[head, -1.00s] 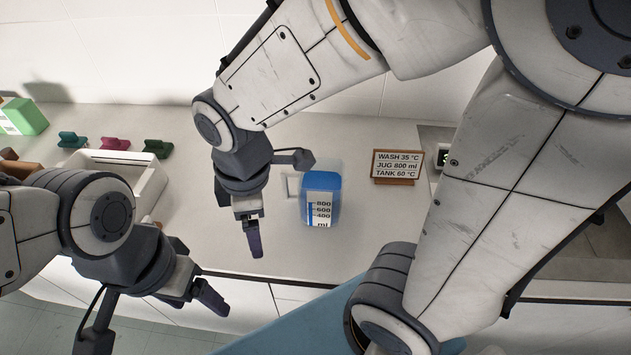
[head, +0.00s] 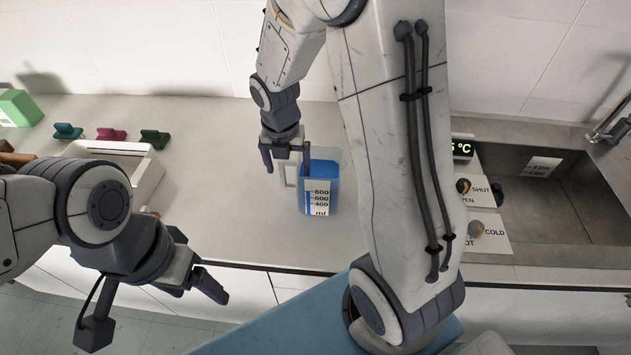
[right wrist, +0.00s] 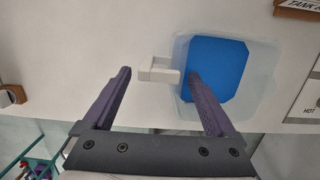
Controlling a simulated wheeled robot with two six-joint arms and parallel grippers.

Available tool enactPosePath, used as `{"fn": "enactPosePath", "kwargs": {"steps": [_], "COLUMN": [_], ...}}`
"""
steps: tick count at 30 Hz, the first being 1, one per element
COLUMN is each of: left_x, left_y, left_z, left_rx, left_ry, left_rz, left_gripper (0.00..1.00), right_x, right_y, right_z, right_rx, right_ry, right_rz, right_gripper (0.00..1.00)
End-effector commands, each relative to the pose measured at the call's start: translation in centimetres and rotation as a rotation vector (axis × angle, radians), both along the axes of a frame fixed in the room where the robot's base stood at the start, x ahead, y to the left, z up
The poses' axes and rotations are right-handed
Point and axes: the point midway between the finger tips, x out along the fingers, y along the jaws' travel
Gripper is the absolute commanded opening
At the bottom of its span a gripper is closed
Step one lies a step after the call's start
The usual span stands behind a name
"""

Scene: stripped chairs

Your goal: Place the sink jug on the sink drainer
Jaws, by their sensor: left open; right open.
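The sink jug (head: 321,190) is a clear, upright container with blue contents and a printed ml scale. It stands on the counter, its white handle on its left side. My right gripper (head: 286,166) is open at the handle. In the right wrist view the open fingers (right wrist: 158,76) lie on either side of the handle (right wrist: 153,69), one finger overlapping the blue of the jug (right wrist: 214,68). Contact cannot be told. My left gripper (head: 208,284) is open and empty at the lower left, in front of the counter edge. I cannot pick out the drainer for certain; the sink (head: 575,195) is at right.
My right arm hides the counter between jug and sink. Valve plates marked SHUT (head: 480,190) and COLD (head: 487,232) and a temperature display (head: 462,149) stand beside the sink. A white tray (head: 143,165) and several coloured clips lie at left. The counter left of the jug is clear.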

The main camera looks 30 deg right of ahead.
Motion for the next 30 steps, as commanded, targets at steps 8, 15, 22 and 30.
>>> {"fn": "enactPosePath", "kwargs": {"steps": [8,15,22,30], "left_x": [0.0,0.0,0.0,0.0], "left_y": [0.0,0.0,0.0,0.0], "left_z": [0.4,0.4,0.4,0.4], "left_rx": [0.0,0.0,0.0,0.0], "left_ry": [0.0,0.0,0.0,0.0], "left_rz": [0.0,0.0,0.0,0.0], "left_gripper": [0.75,0.75,0.75,0.75], "right_x": [0.2,0.7,0.8,0.8], "right_y": [-0.1,-0.2,-0.2,-0.2], "right_z": [-2.5,-5.8,-6.1,-6.1], "right_rx": [0.0,0.001,0.001,0.001], "right_ry": [0.006,0.003,-0.001,-0.001], "right_rz": [-0.001,-0.002,-0.002,-0.002], "right_gripper": [0.91,0.91,0.91,0.15]}}
